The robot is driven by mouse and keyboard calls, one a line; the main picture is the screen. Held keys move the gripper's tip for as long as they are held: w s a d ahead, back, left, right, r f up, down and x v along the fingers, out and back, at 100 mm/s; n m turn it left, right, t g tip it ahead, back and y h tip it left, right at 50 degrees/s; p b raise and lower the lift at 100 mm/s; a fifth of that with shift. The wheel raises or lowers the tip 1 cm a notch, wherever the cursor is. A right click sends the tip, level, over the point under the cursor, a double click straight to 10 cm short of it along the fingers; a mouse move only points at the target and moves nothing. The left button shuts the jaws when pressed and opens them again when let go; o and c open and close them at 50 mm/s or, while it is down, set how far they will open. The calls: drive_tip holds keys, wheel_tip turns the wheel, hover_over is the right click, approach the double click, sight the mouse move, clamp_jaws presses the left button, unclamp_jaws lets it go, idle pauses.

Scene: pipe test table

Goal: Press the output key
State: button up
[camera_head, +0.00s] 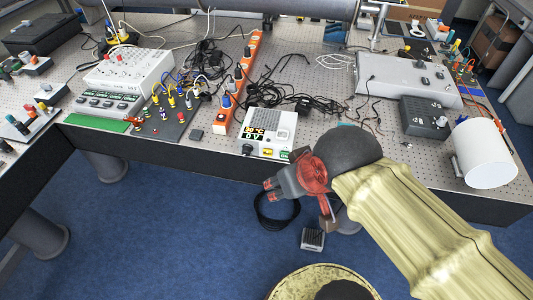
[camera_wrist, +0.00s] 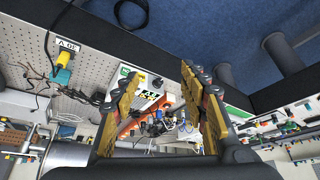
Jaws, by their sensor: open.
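A white power supply box (camera_head: 270,132) stands near the table's front edge. In the wrist view the box (camera_wrist: 148,92) shows between my two spread fingers (camera_wrist: 163,77), beyond the tips.
An orange power strip (camera_head: 240,80) and tangled black cables lie behind the box. A white cylinder (camera_head: 486,153) and a dark box (camera_head: 425,118) stand at the right. A plug board (camera_head: 165,118) is at the left.

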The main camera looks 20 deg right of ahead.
drive_tip(key=shift+c, duration=1.2)
clamp_jaws()
idle(0.5)
